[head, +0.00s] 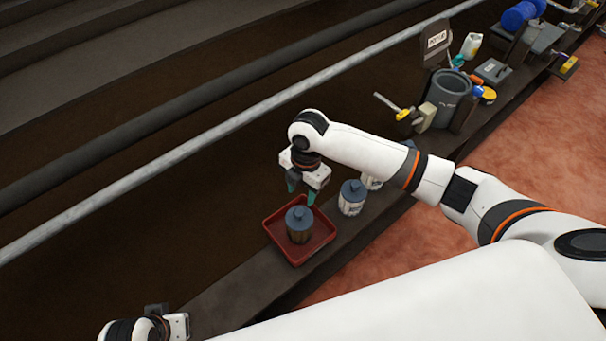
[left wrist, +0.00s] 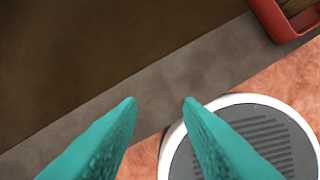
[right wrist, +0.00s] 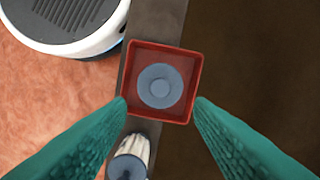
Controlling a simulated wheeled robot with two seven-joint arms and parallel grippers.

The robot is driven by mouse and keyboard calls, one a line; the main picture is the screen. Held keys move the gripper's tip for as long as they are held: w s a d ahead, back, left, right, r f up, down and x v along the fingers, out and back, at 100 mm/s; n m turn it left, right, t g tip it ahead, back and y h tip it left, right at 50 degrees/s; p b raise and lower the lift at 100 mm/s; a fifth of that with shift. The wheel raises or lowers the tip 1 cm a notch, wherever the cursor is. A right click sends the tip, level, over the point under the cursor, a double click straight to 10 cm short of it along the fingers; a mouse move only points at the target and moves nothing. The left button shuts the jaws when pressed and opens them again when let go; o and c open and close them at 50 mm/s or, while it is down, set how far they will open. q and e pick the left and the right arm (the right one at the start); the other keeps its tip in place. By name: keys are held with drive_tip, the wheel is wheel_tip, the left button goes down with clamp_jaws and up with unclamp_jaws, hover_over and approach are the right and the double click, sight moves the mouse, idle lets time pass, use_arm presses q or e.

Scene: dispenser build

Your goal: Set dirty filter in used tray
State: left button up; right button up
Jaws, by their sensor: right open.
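The dirty filter (head: 299,228), with a brownish body and a blue-grey cap, stands upright in the red used tray (head: 275,247). In the right wrist view the filter's round cap (right wrist: 160,86) sits near the middle of the tray (right wrist: 137,57). My right gripper (head: 300,193) is open and empty above the tray, its teal fingertips apart from the filter. My left gripper (left wrist: 160,102) is open and empty in the left wrist view; a corner of the tray (left wrist: 283,30) shows there at the upper right.
A whitish filter with a blue-grey cap (head: 351,197) stands on the narrow dark ledge (head: 238,294) beside the tray. Another pale one (head: 372,183) is partly hidden by my right arm. Farther along stand a grey bucket (head: 452,98) and several tools. A metal rail (head: 215,120) runs behind.

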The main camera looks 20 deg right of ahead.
wheel_tip(320, 180, up, 4)
drive_tip(key=s+a+f+m+t+y, duration=0.2)
drive_tip(key=s+a+f+m, duration=0.4)
drive_tip(key=m, duration=0.3)
use_arm(q)
drive_tip(key=x, duration=0.2)
drive_tip(key=s+x, duration=0.1)
drive_tip(key=x, duration=0.1)
drive_tip(key=shift+f+p, duration=0.25)
drive_tip(key=shift+p, duration=0.15)
use_arm(e)
drive_tip(key=s+d+f+m+t+h, duration=0.1)
drive_tip(key=s+d+f+m+h, duration=0.2)
drive_tip(key=s+d+m, duration=0.9)
wheel_tip(320, 180, down, 3)
drive_tip(key=shift+s+f+m+t, duration=0.1)
drive_tip(key=shift+s+m+t, duration=0.35)
drive_tip(key=shift+m, duration=0.15)
